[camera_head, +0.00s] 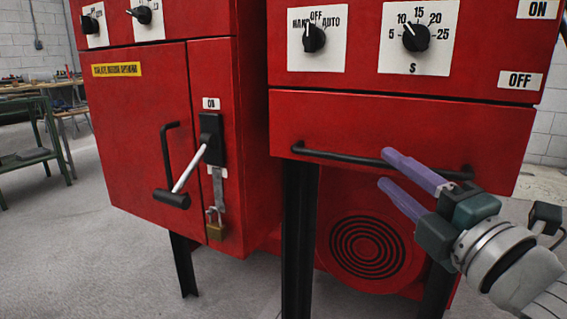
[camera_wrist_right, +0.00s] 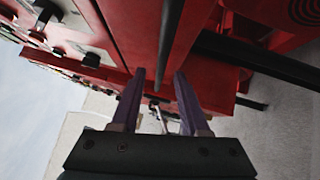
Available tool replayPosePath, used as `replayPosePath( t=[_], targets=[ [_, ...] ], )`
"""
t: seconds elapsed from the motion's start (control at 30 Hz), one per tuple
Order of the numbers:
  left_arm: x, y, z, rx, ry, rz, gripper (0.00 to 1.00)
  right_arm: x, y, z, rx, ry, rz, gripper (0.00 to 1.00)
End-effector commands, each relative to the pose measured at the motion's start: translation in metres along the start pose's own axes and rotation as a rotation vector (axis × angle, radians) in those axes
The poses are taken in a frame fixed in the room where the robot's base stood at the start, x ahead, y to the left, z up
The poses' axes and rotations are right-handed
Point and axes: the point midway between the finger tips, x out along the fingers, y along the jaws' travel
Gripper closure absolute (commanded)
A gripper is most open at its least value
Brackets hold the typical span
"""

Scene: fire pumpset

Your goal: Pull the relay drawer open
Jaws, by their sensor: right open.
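The relay drawer (camera_head: 400,125) is a red front panel below the dials on the right cabinet. A long black bar handle (camera_head: 340,157) runs across it. My right gripper (camera_head: 383,168) has purple fingers and is open at the right half of the handle. One finger shows above the bar and one below it. In the right wrist view, the handle (camera_wrist_right: 170,45) runs between the open fingers of the gripper (camera_wrist_right: 160,80). I cannot tell whether a finger touches the bar. The drawer front looks flush with the cabinet. My left gripper is not in view.
Left of the drawer is a red cabinet door (camera_head: 140,125) with a protruding white lever (camera_head: 190,169) and a brass padlock (camera_head: 215,230). Black legs (camera_head: 299,240) and a round red part with black rings (camera_head: 367,247) are below the drawer. A green bench (camera_head: 35,150) stands far left.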

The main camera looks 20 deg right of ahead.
Motion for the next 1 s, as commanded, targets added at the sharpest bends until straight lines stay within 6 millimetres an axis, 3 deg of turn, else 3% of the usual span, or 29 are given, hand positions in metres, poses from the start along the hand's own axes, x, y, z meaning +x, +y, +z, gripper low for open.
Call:
replayPosePath(
  t=[0.23,0.6,1.0],
  targets=[
    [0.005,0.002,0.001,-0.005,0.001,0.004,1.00,0.033,-0.001,0.000,0.002,0.000,0.000,0.55],
    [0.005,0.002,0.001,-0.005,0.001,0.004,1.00,0.039,-0.001,0.000,0.002,0.000,-0.002,0.56],
    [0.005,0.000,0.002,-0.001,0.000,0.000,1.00,0.039,-0.001,0.000,0.002,0.000,-0.002,1.00]
  ],
)
